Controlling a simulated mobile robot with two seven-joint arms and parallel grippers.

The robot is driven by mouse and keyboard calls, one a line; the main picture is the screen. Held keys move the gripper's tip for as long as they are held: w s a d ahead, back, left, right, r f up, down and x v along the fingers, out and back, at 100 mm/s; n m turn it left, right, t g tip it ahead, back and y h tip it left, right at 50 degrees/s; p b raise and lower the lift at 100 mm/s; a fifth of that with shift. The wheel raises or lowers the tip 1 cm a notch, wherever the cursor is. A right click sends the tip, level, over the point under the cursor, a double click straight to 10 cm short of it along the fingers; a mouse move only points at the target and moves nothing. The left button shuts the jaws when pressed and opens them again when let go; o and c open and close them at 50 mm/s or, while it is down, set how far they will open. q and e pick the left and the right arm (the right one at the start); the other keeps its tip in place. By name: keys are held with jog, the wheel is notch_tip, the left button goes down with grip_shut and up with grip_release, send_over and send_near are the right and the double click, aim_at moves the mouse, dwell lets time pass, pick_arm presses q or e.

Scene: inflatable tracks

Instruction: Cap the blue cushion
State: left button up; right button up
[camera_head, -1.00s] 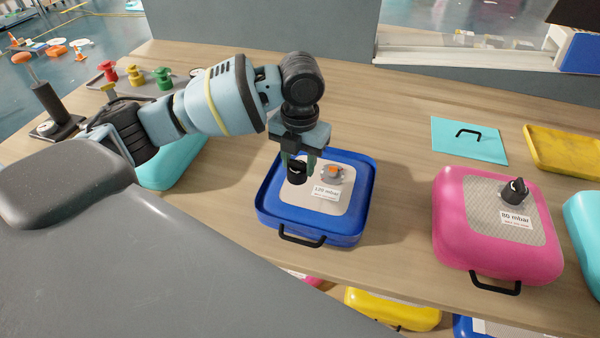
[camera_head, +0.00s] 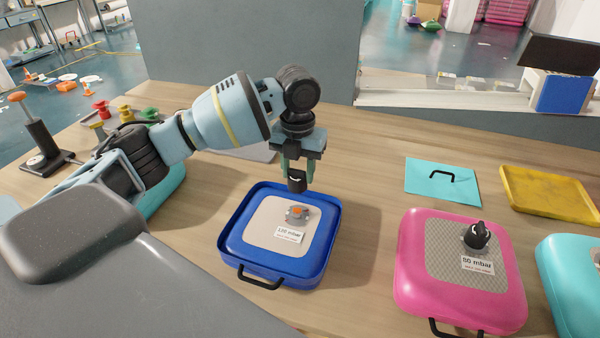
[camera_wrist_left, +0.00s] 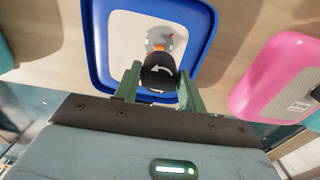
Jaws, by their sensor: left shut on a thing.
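The blue cushion (camera_head: 262,252) lies in a blue tray-like rim on the table, with a light panel, a "120 mbar" label and an uncapped valve (camera_head: 298,214) with an orange centre. My left gripper (camera_head: 297,178) is shut on a black cap (camera_head: 297,183) and holds it above the cushion's far edge, apart from the valve. In the left wrist view, the cap (camera_wrist_left: 158,72) has a white curved arrow and sits between the green fingers, partly covering the valve (camera_wrist_left: 160,40). My right gripper is not in view.
A pink cushion (camera_head: 415,262) with a black cap on its valve stands to the right. A turquoise cushion (camera_head: 575,275) is at the right edge. A turquoise plate (camera_head: 440,178) and a yellow tray (camera_head: 545,192) lie behind. A post with an orange knob (camera_head: 35,125) stands far left.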

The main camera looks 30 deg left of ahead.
aim_at(298, 211)
pick_arm(q)
jog(key=shift+a, duration=0.1)
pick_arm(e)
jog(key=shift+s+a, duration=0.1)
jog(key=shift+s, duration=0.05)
pick_arm(q)
jog(key=shift+f, duration=0.1)
